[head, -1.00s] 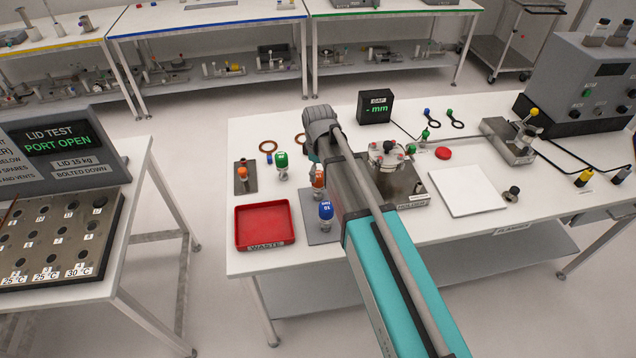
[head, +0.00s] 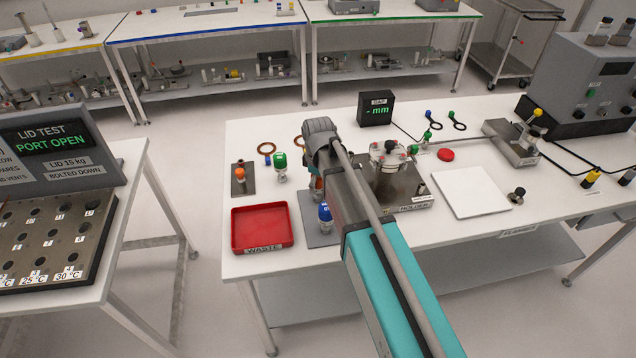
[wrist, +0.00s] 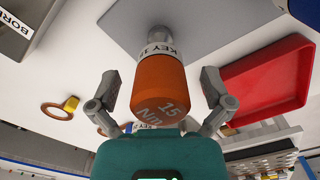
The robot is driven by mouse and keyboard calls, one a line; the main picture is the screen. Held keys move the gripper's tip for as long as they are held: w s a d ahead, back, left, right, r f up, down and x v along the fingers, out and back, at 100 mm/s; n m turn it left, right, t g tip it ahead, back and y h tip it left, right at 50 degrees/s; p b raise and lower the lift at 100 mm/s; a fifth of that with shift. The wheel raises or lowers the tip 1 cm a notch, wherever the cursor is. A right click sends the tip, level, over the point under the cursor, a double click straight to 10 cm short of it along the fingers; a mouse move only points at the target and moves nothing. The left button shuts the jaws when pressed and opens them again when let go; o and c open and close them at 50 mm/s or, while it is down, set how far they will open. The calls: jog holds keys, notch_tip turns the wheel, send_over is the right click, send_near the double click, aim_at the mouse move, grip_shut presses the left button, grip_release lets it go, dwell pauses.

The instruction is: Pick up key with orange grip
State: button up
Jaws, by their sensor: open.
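The key with the orange grip (wrist: 160,90) fills the middle of the wrist view, marked "15 Nm", with a white "KEY" label around its narrower part. Its far end is over a grey mat (wrist: 210,20). In the head view a sliver of the orange grip (head: 318,184) shows beside my arm, which hides the rest. My gripper (wrist: 161,80) is open, with one finger on each side of the orange grip. Gaps show between the fingers and the grip. The head view does not show the fingers clearly.
A blue-topped key (head: 325,212) stands close by on the mat, partly behind my arm. A green-topped key (head: 281,166) and a small orange-topped piece on a dark plate (head: 239,175) stand left. The red waste tray (head: 236,232) lies in front. The flanged chamber fixture (head: 405,190) stands right.

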jog(key=c, duration=1.3)
jog(key=shift+o, duration=0.2)
jog(key=shift+r, duration=0.1)
